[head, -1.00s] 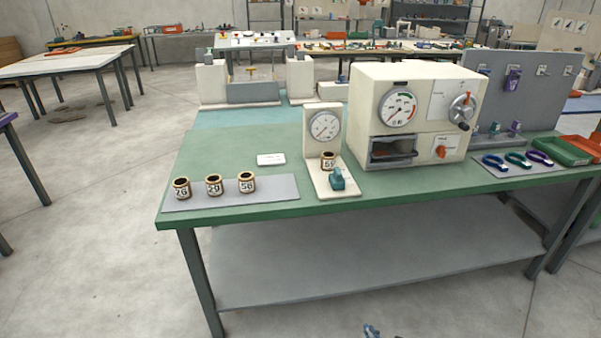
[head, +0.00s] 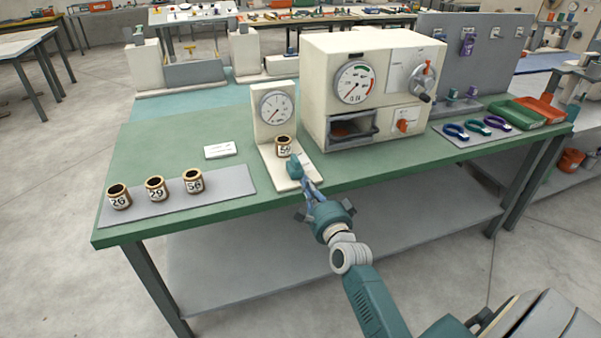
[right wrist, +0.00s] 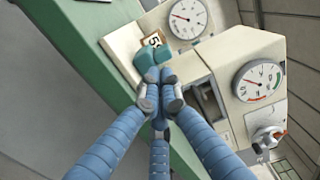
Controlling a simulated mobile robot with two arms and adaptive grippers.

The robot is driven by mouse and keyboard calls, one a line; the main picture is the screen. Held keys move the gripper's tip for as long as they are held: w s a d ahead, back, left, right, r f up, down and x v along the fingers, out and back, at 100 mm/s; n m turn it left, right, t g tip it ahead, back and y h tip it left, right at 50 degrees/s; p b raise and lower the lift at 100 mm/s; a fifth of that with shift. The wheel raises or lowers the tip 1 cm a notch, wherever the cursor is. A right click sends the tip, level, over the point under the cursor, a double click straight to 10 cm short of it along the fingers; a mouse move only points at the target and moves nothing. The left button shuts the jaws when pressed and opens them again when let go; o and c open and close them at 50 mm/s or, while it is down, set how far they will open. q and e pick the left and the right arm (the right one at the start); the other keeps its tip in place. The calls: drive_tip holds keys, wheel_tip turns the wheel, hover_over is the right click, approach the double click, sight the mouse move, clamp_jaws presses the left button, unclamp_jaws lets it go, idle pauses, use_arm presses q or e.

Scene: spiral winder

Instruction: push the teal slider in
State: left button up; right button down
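The teal slider (head: 295,168) sits at the front of a small white stand (head: 290,184) with a dial gauge, just before a spool (head: 283,146) marked with a number. My right gripper (head: 306,184) reaches in from the front, its fingertips right at the near side of the slider. In the right wrist view the blue fingers (right wrist: 160,80) are closed together, tips against or very near the slider (right wrist: 147,58). I cannot tell whether they touch. The slider lies beyond the tips, not between them. My left gripper is out of view.
Several numbered spools (head: 156,189) stand on a grey mat (head: 235,180) at the left. A large cream machine (head: 320,84) with a dial, crank and open compartment (head: 352,128) stands close right of the stand. A white card (head: 220,150) lies behind the mat.

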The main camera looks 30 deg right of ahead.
sight(298, 168)
drive_tip(key=x, duration=0.4)
drive_tip(key=shift+w+d+r, duration=0.1)
drive_tip(key=shift+w, duration=0.05)
drive_tip(key=shift+w+d, duration=0.1)
drive_tip(key=shift+w, duration=0.45)
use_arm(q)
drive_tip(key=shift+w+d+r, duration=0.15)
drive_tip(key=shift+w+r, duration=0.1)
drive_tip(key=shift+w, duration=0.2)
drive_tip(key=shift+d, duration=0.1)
